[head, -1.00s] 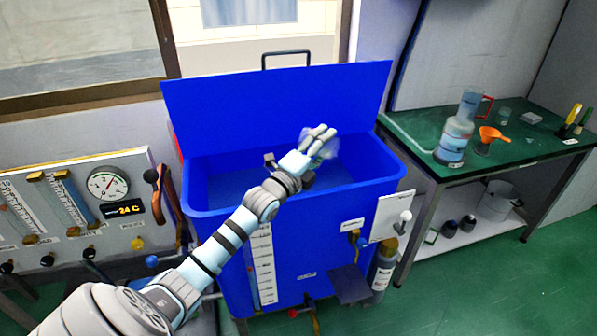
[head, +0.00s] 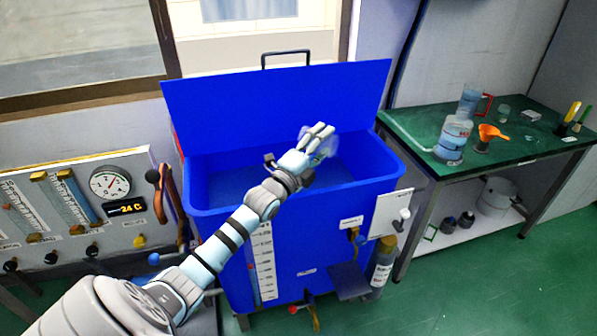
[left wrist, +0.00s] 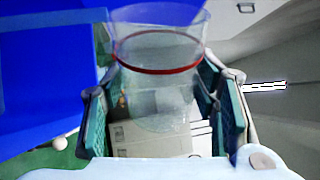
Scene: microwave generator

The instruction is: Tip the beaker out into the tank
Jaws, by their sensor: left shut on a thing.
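The blue tank (head: 225,208) stands in the middle of the head view with its lid (head: 270,105) raised at the back. My left gripper (head: 318,141) is over the tank's opening, toward its right part. It is shut on the clear beaker (head: 328,148), which is partly hidden behind the fingers. In the left wrist view the beaker (left wrist: 155,85) is see-through with a red band near its mouth, between the gripper's two teal finger pads (left wrist: 162,95). I cannot tell whether liquid is in it. My right gripper is not in view.
A green-topped table (head: 530,150) at the right carries a bottle (head: 453,138), a jug (head: 468,102) and an orange funnel (head: 490,133). A gauge panel (head: 75,200) stands at the left. A grey cylinder (head: 381,265) is by the tank's front right corner.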

